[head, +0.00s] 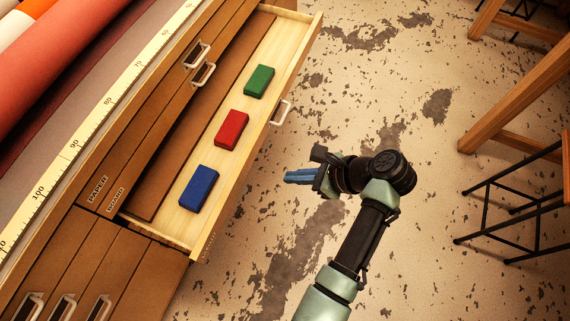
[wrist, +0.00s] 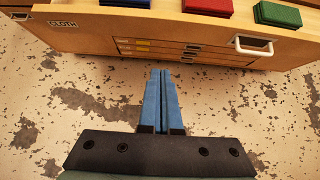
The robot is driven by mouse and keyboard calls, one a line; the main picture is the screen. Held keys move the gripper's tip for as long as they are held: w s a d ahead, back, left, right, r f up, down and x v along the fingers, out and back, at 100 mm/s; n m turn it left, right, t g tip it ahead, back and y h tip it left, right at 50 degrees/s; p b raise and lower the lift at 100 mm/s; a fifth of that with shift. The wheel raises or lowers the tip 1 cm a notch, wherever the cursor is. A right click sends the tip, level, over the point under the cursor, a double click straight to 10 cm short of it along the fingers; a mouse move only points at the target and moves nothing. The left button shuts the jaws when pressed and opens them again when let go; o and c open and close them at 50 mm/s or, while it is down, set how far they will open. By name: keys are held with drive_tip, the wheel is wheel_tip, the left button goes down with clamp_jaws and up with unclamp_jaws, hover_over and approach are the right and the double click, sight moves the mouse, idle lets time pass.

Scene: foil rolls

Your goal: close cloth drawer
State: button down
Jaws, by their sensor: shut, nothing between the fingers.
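The cloth drawer (head: 233,150) stands pulled out from the wooden cabinet in the head view. A blue block (head: 199,188), a red block (head: 232,129) and a green block (head: 259,81) lie in it. Its front (wrist: 180,33), labelled CLOTH, shows in the wrist view, with a white handle (wrist: 265,46) at the right. The handle also shows in the head view (head: 281,112). My gripper (head: 287,177) is shut and empty, in front of the drawer and apart from it. In the wrist view its blue fingers (wrist: 161,72) point toward the drawer front.
The cabinet (head: 95,262) has other closed drawers with metal handles. Fabric rolls (head: 60,60) and a yellow ruler (head: 75,148) lie on its top. A wooden table (head: 500,110) and a black-framed stool (head: 500,210) stand at the right. The worn floor between is clear.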

sight(174, 144)
drive_tip(key=shift+w+a+f+b, duration=0.25)
drive_tip(key=shift+w+a+f, duration=0.25)
drive_tip(key=shift+a+f, duration=0.75)
drive_tip(key=shift+w+a+f+b, duration=0.3)
drive_tip(key=shift+w+a+f, duration=0.35)
drive_tip(key=shift+a, duration=1.25)
drive_tip(key=shift+w+a+f+b, duration=0.25)
drive_tip(key=shift+w+a+f, duration=0.15)
drive_tip(key=shift+a+f, duration=0.9)
drive_tip(key=shift+a+r, duration=0.3)
drive_tip(key=shift+w+a+r, duration=0.1)
drive_tip(key=shift+w+a, duration=0.05)
drive_tip(key=shift+a, duration=0.4)
drive_tip(key=w+a, duration=0.2)
drive_tip(key=a, duration=0.4)
drive_tip(key=w+a, duration=0.2)
drive_tip(key=a, duration=0.4)
drive_tip(key=w+a, duration=0.2)
drive_tip(key=a, duration=0.4)
drive_tip(key=shift+a+b, duration=0.35)
drive_tip(key=shift+w+a, duration=0.25)
drive_tip(key=shift+a, duration=0.6)
